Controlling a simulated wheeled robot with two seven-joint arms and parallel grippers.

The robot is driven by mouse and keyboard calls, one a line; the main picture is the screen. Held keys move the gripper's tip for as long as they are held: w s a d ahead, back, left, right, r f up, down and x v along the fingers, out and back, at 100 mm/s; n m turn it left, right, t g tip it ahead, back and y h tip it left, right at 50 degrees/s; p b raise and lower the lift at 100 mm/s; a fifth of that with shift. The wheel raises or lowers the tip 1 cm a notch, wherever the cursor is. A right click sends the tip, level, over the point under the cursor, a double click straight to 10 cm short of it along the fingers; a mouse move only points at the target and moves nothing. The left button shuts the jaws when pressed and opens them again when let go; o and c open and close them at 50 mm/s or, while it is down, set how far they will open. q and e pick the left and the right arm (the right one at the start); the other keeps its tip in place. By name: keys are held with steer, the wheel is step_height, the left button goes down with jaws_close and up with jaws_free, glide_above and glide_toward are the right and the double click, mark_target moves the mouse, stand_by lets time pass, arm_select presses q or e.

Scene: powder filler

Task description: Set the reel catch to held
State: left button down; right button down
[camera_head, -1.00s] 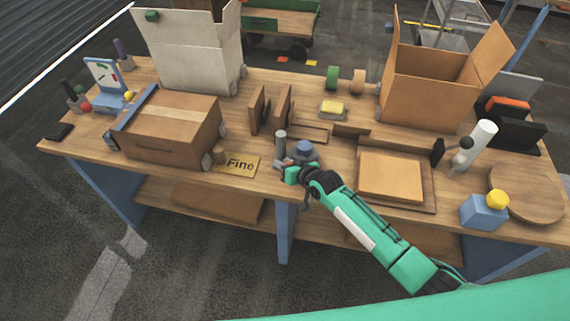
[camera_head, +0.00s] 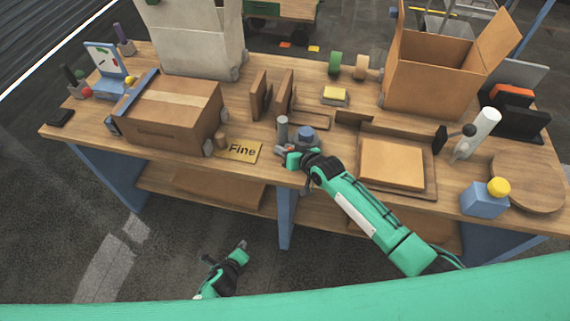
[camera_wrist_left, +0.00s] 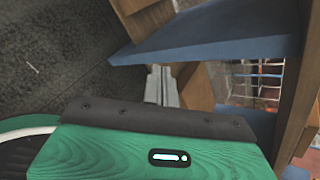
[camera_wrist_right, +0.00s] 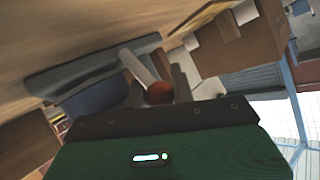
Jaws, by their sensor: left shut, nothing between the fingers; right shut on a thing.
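A small grey fixture with a blue round drum (camera_head: 306,133) and an upright grey post (camera_head: 282,128) stands near the table's front edge. I take it for the reel catch, but no label shows. In the right wrist view its blue drum (camera_wrist_right: 95,96) sits beside a pale lever (camera_wrist_right: 137,66) with a red-brown ball (camera_wrist_right: 158,93). My right gripper (camera_head: 287,152) is at the fixture's front, shut on the ball-ended lever. The lever's exact setting cannot be told. My left gripper (camera_head: 242,245) is shut and empty, low in front of the table; its closed fingers show in the left wrist view (camera_wrist_left: 160,86).
A "Fine" plate (camera_head: 239,151) and a taped carton (camera_head: 173,112) are left of the fixture. A flat box on a tray (camera_head: 392,163) is to its right. Brown upright panels (camera_head: 284,91) stand behind. The table's blue support (camera_wrist_left: 210,42) is close to my left gripper.

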arm_select(q)
steer(key=w+d+r+m+t+h, duration=0.25)
steer(key=d+r+m, duration=0.35)
steer(key=r, duration=0.5)
steer(key=w+d+r+m+t+h, duration=0.2)
steer(key=w+d+r+m, duration=0.15)
steer(key=r+m, duration=0.55)
steer(key=shift+n+g+y, duration=0.25)
steer(key=shift+n, duration=0.35)
steer(key=x, duration=0.3)
steer(key=r+x, duration=0.1)
steer(key=x, duration=0.2)
steer(key=d+x, duration=0.1)
steer(key=x, duration=0.2)
steer(key=shift+w+d+r, duration=0.15)
steer(key=shift+w+r, duration=0.05)
steer(key=shift+w, duration=0.05)
steer(key=shift+w+d+r, duration=0.3)
steer(key=shift+w+r, duration=0.1)
steer(key=shift+w, duration=0.1)
steer(key=shift+w+d+r, duration=0.3)
steer(key=shift+w+r, duration=0.15)
steer(key=shift+w, duration=0.05)
steer(key=shift+w+d+r, duration=0.2)
steer(key=shift+w+r, duration=0.05)
steer(key=shift+w, duration=0.05)
